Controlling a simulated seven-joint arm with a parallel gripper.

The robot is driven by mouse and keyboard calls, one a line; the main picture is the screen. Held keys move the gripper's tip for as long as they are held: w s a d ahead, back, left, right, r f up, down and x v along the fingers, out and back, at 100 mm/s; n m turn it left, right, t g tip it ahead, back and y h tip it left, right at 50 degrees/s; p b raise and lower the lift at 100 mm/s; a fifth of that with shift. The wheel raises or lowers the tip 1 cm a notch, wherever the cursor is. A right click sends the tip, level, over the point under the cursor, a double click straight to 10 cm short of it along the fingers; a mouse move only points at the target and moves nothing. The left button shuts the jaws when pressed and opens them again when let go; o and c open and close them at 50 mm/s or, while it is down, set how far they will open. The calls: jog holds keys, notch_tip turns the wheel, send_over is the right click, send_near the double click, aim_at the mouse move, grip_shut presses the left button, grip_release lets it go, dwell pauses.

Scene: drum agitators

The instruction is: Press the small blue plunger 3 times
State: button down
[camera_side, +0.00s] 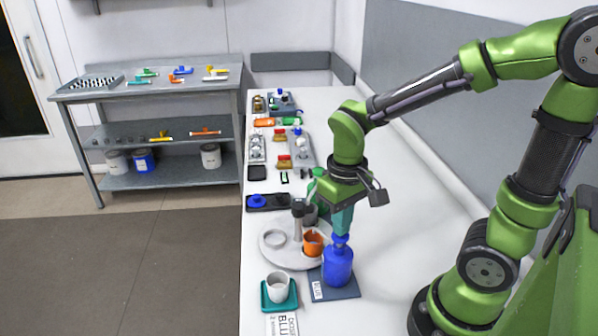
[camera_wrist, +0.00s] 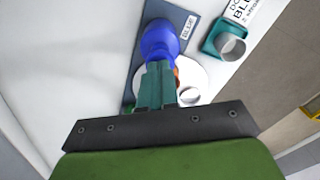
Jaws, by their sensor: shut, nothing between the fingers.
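A blue bottle (camera_side: 338,266) with a small blue plunger (camera_side: 341,241) on top stands upright on a dark blue mat (camera_side: 345,291) marked BLUE. My gripper (camera_side: 342,230) is above it, pointing down, with its teal fingers shut and empty. The fingertips are at the plunger's top and appear to touch it; I cannot tell how far the plunger is pressed. In the wrist view the fingers (camera_wrist: 157,70) end over the blue bottle (camera_wrist: 158,42) and hide part of it.
A round white tray (camera_side: 270,252) with an orange cup (camera_side: 313,243) is close left of the bottle. A white cup (camera_side: 278,287) stands on a teal coaster in front. A green bottle (camera_side: 319,188) is behind my gripper. The table's right side is clear.

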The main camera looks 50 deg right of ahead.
dwell(0.4)
jog(key=shift+f, duration=1)
jog(key=shift+r, duration=1.1)
jog(key=shift+r, duration=2.95)
jog(key=shift+w, duration=0.1)
